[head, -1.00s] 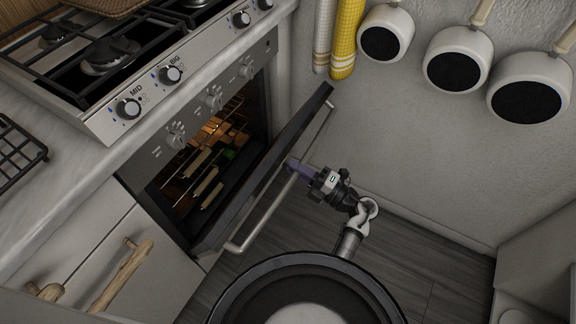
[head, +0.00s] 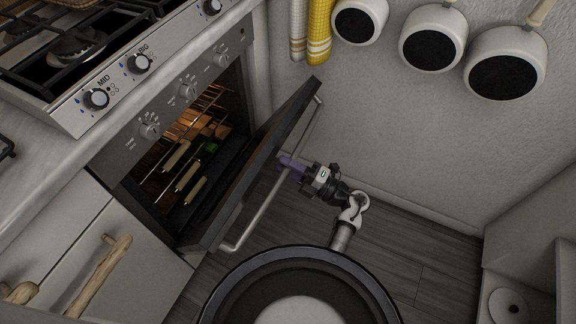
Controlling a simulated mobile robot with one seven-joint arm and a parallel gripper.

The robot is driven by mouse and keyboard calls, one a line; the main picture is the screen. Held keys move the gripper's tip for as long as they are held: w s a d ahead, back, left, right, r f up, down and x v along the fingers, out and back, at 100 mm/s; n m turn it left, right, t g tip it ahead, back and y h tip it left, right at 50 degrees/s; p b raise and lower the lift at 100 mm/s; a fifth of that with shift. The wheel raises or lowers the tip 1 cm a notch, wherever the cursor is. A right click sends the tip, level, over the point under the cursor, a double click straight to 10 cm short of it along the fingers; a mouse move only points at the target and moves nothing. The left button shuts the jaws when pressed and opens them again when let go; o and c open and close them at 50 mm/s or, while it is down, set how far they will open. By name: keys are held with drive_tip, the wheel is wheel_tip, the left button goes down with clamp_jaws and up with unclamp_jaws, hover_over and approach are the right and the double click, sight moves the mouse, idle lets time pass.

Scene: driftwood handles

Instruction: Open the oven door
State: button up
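The oven door (head: 262,165) is dark with a grey frame and stands partly open, tilted down and out from the oven (head: 130,150). Its long silver bar handle (head: 258,212) runs along the outer face. My gripper (head: 287,164), with purple fingers, is at the handle around its middle, on the outer side of the door. The fingers overlap the bar and look in contact with it. Their gap is too small and hidden to show whether they are closed around it.
The lit oven interior shows racks with several wooden-handled items (head: 188,175). A stove with knobs (head: 97,98) is above. Drawers with driftwood handles (head: 105,270) are at lower left. Pans (head: 432,38) hang on the right wall. Bare floor (head: 400,265) lies at right.

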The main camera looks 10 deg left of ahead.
drive_tip(key=shift+o, duration=0.7)
drive_tip(key=b+v, duration=0.1)
drive_tip(key=v, duration=0.6)
drive_tip(key=shift+d+b, duration=0.25)
drive_tip(key=shift+b, duration=0.05)
drive_tip(key=shift+s, duration=0.1)
